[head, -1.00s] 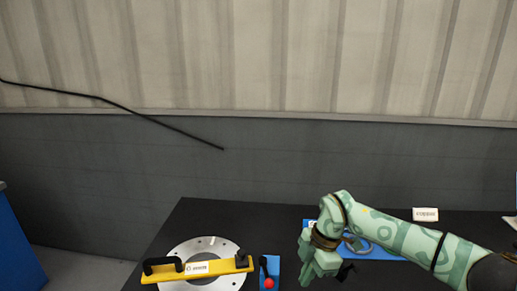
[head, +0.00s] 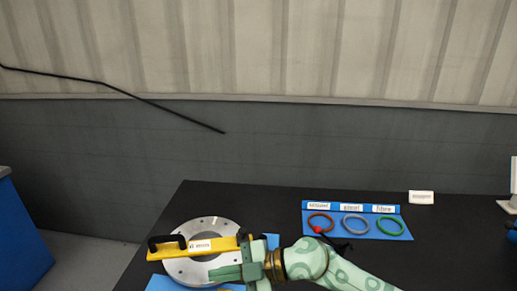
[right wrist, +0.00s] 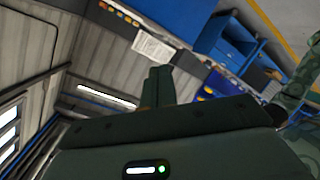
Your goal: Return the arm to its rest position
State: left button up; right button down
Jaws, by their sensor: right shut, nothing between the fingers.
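My right arm comes in from the lower right in the head view. Its green gripper (head: 228,272) is shut and empty, and overlaps the lower right of the round metal flange (head: 180,270). I cannot tell how far above the flange it is. In the right wrist view the fingers (right wrist: 157,88) stand together with nothing between them. My left gripper is not in view.
A white label (head: 421,197) stands further right.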

jog(key=w+d+r+m+t, duration=0.2)
jog(key=d+r+m+t, duration=0.65)
jog(key=t, duration=0.65)
jog(key=s+d+f+m+t+h, duration=0.15)
jog(key=d+f+m+h, duration=0.35)
jog(key=d+m+h, duration=0.6)
jog(key=s+d+f+g+h, duration=0.4)
jog(key=s+d+f+g, duration=0.15)
jog(key=s+d, duration=0.35)
jog(key=s+d+f+g+h, duration=0.45)
jog(key=s+d+f, duration=0.25)
jog(key=s+d, duration=0.25)
jog(key=s+a+f+g+y, duration=0.1)
jog(key=s+a+f, duration=0.1)
jog(key=f, duration=0.8)
jog(key=s+a+f+g+y, duration=0.1)
jog(key=s+a+f+g, duration=0.15)
jog(key=f, duration=0.75)
jog(key=s+a+f+y, duration=0.1)
jog(key=s+f+y, duration=0.15)
jog(key=f, duration=0.75)
jog(key=s+f+m+g, duration=0.1)
jog(key=s+f, duration=0.5)
jog(key=s, duration=0.3)
jog(key=s+f+m+g+b, duration=0.1)
jog(key=s+f+m, duration=0.1)
jog(key=s+f, duration=0.5)
jog(key=shift+s+d+g, duration=0.15)
jog(key=shift+s+g, duration=0.25)
jog(key=shift+s, duration=0.65)
